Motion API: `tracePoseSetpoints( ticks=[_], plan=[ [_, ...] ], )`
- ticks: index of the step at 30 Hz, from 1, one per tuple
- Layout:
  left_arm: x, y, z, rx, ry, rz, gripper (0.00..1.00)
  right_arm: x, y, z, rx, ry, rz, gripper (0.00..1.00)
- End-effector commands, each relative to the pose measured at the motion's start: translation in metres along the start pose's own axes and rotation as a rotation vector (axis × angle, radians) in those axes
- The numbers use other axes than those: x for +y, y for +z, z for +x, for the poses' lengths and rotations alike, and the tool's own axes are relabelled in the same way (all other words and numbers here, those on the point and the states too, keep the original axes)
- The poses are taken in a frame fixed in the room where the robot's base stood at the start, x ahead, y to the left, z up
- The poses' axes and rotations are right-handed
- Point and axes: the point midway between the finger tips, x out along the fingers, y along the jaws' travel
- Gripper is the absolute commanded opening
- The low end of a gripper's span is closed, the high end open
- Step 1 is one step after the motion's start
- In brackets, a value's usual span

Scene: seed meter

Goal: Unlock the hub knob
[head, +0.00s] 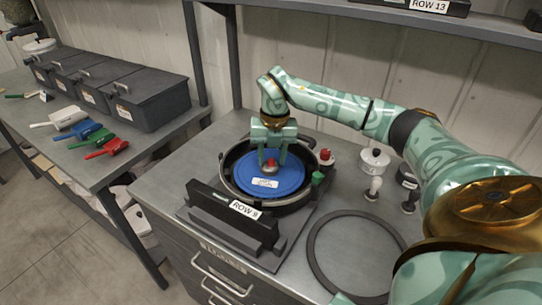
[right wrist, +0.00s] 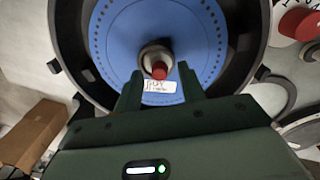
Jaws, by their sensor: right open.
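The hub knob (head: 270,168) is a small red-topped knob at the centre of the blue seed disc (head: 250,180). In the right wrist view the knob (right wrist: 158,68) shows a red tip on a pale round base. The disc lies inside the dark round meter housing (head: 228,190). My right gripper (head: 271,160) points down over the hub, its fingers on either side of the knob. In the right wrist view its fingers (right wrist: 160,90) are apart, with the knob between or just beyond their tips. I cannot tell whether they touch it. My left gripper is not in view.
A black block labelled ROW 9 (head: 232,214) stands in front of the housing. A dark ring (head: 318,262) lies on the bench at right. A green knob (head: 318,178), a red knob (head: 326,155) and white-capped parts (head: 375,160) stand nearby.

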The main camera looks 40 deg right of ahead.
Motion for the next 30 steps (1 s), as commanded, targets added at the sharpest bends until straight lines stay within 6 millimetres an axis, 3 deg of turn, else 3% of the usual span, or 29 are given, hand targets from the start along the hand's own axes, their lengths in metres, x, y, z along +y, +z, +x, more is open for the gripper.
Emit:
tracePoseSetpoints(
  ticks=[9,14,23,30],
  plan=[
    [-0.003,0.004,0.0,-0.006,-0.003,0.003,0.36,0.0,0.0,0.003,-0.001,0.001,0.0,0.4],
    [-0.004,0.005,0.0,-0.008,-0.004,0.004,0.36,0.0,0.0,0.003,-0.001,0.001,0.0,0.0],
    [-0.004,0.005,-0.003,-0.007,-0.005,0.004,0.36,0.0,0.0,0.002,-0.001,0.001,-0.017,0.0],
    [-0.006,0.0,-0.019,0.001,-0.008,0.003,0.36,0.0,0.0,-0.002,0.004,0.002,-0.117,0.0]
  ],
)
